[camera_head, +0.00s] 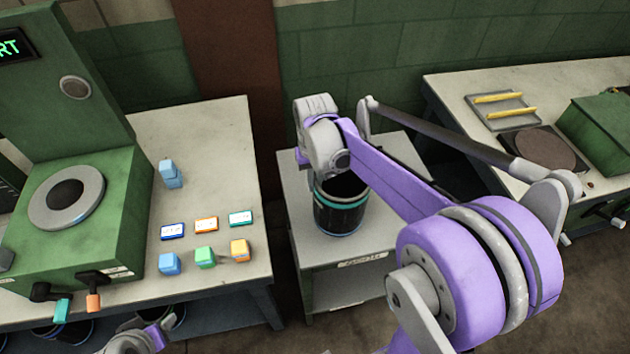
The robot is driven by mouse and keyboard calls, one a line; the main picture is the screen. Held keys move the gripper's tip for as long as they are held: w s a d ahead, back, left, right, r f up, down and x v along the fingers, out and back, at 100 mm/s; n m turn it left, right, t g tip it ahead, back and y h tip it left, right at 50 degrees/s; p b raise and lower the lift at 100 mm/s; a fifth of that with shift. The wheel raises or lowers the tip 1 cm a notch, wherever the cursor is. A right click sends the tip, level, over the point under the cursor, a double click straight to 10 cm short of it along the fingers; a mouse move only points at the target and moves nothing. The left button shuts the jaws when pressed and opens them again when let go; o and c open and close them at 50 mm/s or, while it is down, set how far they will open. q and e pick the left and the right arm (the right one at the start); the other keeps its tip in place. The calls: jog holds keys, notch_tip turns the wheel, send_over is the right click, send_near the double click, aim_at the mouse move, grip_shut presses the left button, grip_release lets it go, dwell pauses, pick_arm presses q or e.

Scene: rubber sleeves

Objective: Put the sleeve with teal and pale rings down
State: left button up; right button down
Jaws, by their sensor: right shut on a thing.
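The dark sleeve (338,218) stands upright over the small middle table (375,235). A teal ring shows near its top and a paler blue ring near its bottom. My right gripper (338,178) is at its upper rim, shut on it; the fingertips are mostly hidden by the purple arm. I cannot tell whether the sleeve's bottom touches the tabletop or hangs just above it.
A left bench (215,135) holds a green machine (75,235) and several small coloured blocks and labelled tiles. A right bench (455,85) holds a tray with yellow bars (503,110), a dark round plate (543,148) and a green box (605,125). The middle table's front is clear.

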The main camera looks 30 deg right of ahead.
jog(key=shift+f, duration=0.15)
jog(key=c, duration=0.9)
grip_release()
jog(key=shift+c, duration=0.2)
